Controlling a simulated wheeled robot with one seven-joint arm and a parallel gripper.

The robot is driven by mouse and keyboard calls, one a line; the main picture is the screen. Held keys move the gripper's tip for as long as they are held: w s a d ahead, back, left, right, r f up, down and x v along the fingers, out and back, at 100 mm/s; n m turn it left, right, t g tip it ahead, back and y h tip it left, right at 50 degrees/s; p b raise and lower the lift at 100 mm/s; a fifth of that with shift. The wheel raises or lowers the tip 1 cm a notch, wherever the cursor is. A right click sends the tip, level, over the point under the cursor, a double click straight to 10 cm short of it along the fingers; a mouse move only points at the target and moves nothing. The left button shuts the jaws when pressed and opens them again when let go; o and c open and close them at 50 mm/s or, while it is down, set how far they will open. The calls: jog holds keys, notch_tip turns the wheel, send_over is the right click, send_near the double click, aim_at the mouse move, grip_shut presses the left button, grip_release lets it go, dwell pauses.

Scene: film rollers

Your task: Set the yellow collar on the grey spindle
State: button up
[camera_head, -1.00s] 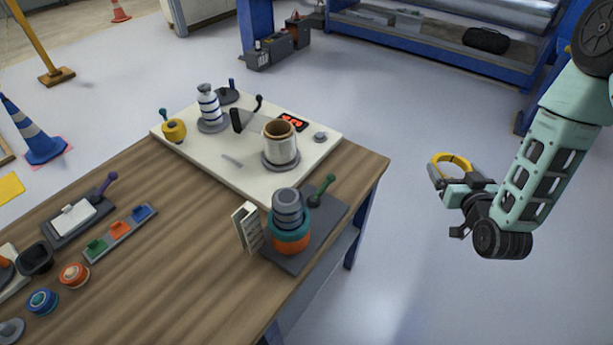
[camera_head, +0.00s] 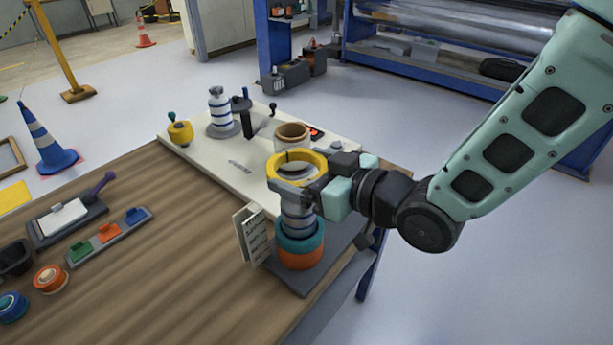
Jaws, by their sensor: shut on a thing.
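The yellow collar (camera_head: 278,177) is held level in my gripper (camera_head: 312,180), which is shut on its right side. The grey spindle (camera_head: 298,222) stands upright below it in the picture, on a dark base plate near the table's right corner. A teal collar (camera_head: 301,241) and an orange collar (camera_head: 299,259) are around the spindle's lower part. The yellow collar appears above the spindle's top, not around it. My gripper hides part of the top, so I cannot tell exactly how well they line up.
A pale board (camera_head: 207,160) behind carries a metal cup with a brown rim (camera_head: 292,134), a white-and-blue roller (camera_head: 219,108) and a yellow knob (camera_head: 180,132). A small upright card (camera_head: 252,236) stands left of the spindle. The wooden table's (camera_head: 170,260) middle is clear.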

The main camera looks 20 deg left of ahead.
jog(key=b, duration=0.4)
send_over(313, 224)
jog(key=a, duration=0.2)
jog(key=shift+w+d+f, duration=0.1)
jog(key=shift+w+f, duration=0.05)
jog(key=shift+f, duration=1.6)
jog(key=shift+w+d+f, duration=0.1)
jog(key=shift+f, duration=1.6)
jog(key=shift+f+b, duration=2.85)
jog(key=o, duration=0.8)
